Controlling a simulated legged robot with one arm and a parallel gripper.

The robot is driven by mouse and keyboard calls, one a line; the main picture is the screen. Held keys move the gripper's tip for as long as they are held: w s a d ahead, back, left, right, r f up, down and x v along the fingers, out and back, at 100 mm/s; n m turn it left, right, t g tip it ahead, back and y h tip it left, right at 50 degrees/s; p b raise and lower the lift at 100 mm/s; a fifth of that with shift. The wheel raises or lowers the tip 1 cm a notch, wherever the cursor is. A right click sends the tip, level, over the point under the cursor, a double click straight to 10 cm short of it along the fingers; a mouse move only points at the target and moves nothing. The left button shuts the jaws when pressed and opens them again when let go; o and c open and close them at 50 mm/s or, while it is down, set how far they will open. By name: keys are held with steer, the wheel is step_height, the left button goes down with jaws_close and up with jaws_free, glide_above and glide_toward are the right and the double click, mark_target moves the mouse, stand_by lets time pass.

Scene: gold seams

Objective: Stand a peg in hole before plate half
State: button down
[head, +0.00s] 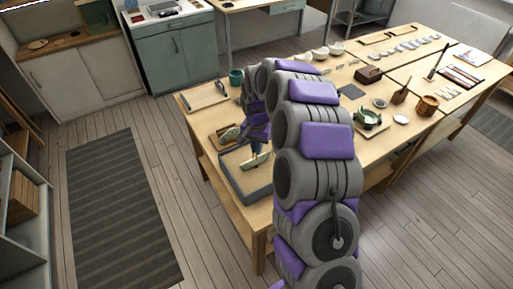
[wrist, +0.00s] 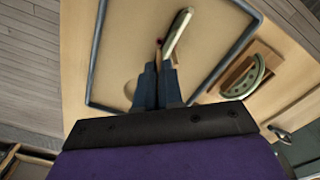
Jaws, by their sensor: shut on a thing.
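My gripper (wrist: 158,88) points down over a grey-rimmed tray (wrist: 97,45) with a sand-coloured, flat filling. Its dark fingers are close together on a thin peg (wrist: 159,43), of which only a small reddish end shows past the fingertips. A pale plate half (wrist: 177,32) stands edge-up in the tray, just beyond and beside the fingertips. In the head view the plate half (head: 258,160) shows below my gripper (head: 256,148), inside the tray (head: 233,190). I cannot make out a hole, nor whether the peg touches the filling.
A green plate piece (wrist: 244,77) rests on a wooden holder (wrist: 262,55) beside the tray. A green cup (head: 236,77) and a wooden tray (head: 204,98) are at the table's back left.

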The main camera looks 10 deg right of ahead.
mark_target(257, 160)
steer(key=shift+r, duration=0.35)
steer(key=shift+f, duration=0.15)
steer(key=shift+f, duration=1.5)
steer(key=shift+f+p, duration=0.7)
steer(key=shift+f, duration=0.25)
stand_by(2.1)
steer(key=c, duration=1.2)
jaws_free()
steer(key=shift+d, duration=0.1)
steer(key=o, duration=0.4)
